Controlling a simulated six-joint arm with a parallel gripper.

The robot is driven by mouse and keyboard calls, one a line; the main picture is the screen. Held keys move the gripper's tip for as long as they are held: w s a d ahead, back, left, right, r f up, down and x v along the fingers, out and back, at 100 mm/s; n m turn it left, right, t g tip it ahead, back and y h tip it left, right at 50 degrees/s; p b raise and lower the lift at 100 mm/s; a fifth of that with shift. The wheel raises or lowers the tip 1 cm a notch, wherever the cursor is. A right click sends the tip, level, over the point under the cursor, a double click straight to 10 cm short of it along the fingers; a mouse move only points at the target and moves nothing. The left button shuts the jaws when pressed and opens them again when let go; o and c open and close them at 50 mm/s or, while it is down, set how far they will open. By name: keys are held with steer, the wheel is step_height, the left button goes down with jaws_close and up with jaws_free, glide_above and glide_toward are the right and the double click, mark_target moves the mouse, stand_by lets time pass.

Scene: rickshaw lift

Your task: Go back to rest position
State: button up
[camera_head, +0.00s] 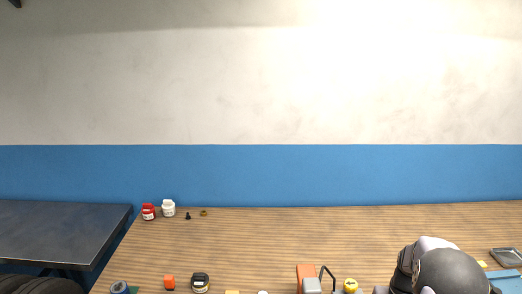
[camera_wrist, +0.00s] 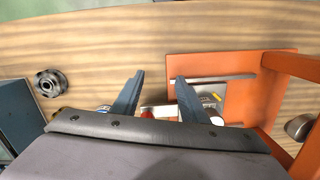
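My gripper (camera_wrist: 158,76) is in the wrist view with its two dark fingers apart. Nothing is gripped between the fingertips, where bare wood shows. An orange tray-like thing (camera_wrist: 285,65) lies just right of the fingers, and the right finger overlaps its left edge. A small red and white thing (camera_wrist: 149,112) shows beyond the gap between the fingers, partly hidden by my gripper body. In the head view my arm's dark and white links (camera_head: 448,272) rise at the bottom right; the fingers are not visible there.
The wooden table (camera_head: 250,240) holds a red bottle (camera_head: 148,212), a white bottle (camera_head: 168,208), an orange piece (camera_head: 169,282), a black item (camera_head: 200,282) and a yellow item (camera_head: 350,285). A metal tray (camera_head: 507,257) sits far right. The table's middle is clear. A dark knob (camera_wrist: 49,82) is left of my gripper.

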steer(key=s+a, duration=0.2)
steer(key=s, duration=0.1)
steer(key=s+a+m, duration=0.1)
steer(key=s+a, duration=0.1)
steer(key=s, duration=0.1)
steer(key=s+a+m+g, duration=0.1)
steer(key=s+a, duration=0.2)
steer(key=shift+s+a, duration=0.1)
steer(key=shift+s, duration=0.15)
steer(key=s+a+r+n, duration=0.2)
steer(key=s+a+r, duration=0.3)
steer(key=s+a, duration=0.55)
step_height(320, 180, up, 3)
steer(key=w+a+n+t, duration=0.2)
steer(key=w+a, duration=0.1)
step_height(320, 180, down, 15)
steer(key=b, duration=1.5)
steer(key=shift+s+d, duration=0.15)
